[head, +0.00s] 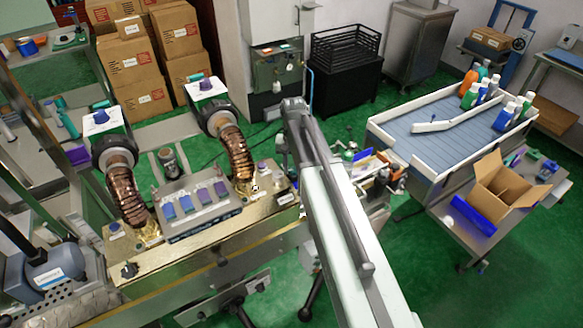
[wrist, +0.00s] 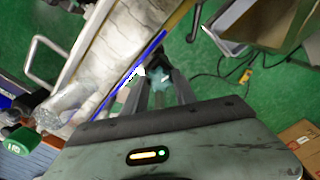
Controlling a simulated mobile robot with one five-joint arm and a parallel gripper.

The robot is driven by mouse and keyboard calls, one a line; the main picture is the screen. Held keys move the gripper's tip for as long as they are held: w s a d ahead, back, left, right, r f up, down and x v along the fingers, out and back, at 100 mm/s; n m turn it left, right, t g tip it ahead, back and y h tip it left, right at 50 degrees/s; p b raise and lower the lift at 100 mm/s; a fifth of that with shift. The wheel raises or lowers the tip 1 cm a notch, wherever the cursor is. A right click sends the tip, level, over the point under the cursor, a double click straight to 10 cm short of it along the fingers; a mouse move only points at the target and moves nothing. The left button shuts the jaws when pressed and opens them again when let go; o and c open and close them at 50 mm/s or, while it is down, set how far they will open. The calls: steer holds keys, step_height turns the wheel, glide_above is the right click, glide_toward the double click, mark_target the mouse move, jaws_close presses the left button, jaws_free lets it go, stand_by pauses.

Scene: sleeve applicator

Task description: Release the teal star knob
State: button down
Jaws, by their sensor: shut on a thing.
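My gripper (wrist: 160,88) shows in the wrist view, its two dark fingers reaching up and away from the wide grey wrist plate. The fingers are shut on a small teal thing, which looks like the teal star knob (wrist: 160,78). The knob is partly hidden by the fingers, and its full shape is not clear. A metal edge with a blue strip (wrist: 128,76) runs just left of the fingertips. I cannot tell whether the knob is still seated on its post. In the head view my arm covers the region of the gripper, and the knob cannot be made out there.
In the head view, a gold-coloured machine bed with a grey control panel (head: 200,208) and two ribbed brown hoses stands left of my arm. A blue-decked conveyor table (head: 435,150) with bottles and an open carton (head: 508,188) stand right. Green floor is clear at lower right.

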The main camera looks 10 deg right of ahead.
steer(key=n, duration=0.4)
steer(key=shift+s+n, duration=0.1)
steer(key=shift+n, duration=0.2)
steer(key=n, duration=0.5)
steer(key=shift+n, duration=0.3)
steer(key=n, duration=0.9)
steer(key=shift+a, duration=0.1)
steer(key=shift+s+n, duration=0.1)
steer(key=shift+n, duration=0.3)
steer(key=c, duration=1)
jaws_free()
